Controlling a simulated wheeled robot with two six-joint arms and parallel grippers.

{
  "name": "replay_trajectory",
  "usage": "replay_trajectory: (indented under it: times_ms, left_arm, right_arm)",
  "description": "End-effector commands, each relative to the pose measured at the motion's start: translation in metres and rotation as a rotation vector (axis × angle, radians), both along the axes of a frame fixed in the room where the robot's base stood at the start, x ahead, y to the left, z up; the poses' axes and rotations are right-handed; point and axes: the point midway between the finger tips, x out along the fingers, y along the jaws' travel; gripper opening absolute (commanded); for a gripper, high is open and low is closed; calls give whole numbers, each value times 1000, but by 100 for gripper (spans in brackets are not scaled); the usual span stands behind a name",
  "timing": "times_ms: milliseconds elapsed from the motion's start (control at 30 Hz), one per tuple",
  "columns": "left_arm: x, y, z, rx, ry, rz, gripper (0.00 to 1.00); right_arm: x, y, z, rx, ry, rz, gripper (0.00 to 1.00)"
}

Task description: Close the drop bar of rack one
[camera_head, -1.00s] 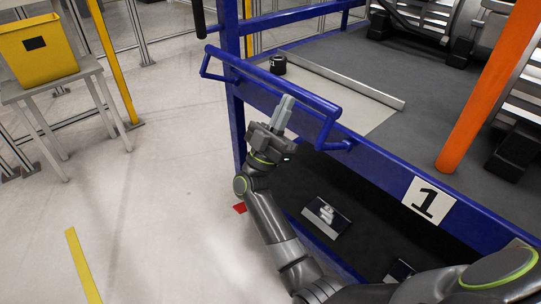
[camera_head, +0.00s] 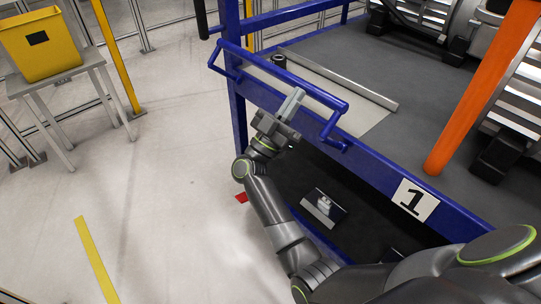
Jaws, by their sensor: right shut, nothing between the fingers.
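The drop bar (camera_head: 310,87) is a blue tube with short bent ends. It stands out along the front edge of the blue rack marked with a black 1 (camera_head: 414,200). Its left end is near the blue upright post (camera_head: 236,110), and its right end bends down to the rack's front rail. My right gripper (camera_head: 294,98) is shut and empty, with its fingers pointing up at the bar's middle. The fingertips overlap the bar in the picture; I cannot tell whether they touch it. My left gripper is not in view.
A grey shelf with a small black cylinder (camera_head: 279,60) and a metal strip (camera_head: 340,80) lies behind the bar. An orange post (camera_head: 480,90) stands at right. A yellow bin (camera_head: 38,45) sits on a small table at left.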

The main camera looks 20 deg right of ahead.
Motion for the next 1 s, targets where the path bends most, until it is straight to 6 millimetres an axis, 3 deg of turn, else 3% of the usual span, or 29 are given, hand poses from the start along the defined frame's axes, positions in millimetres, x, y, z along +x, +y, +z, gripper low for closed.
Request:
replay_trajectory:
  times_ms: [667,1000]
  left_arm:
    - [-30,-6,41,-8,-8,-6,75]
    - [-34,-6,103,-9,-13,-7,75]
  right_arm:
    - [10,-28,22,192,72,-1,0]
    - [21,-58,34,383,142,-1,0]
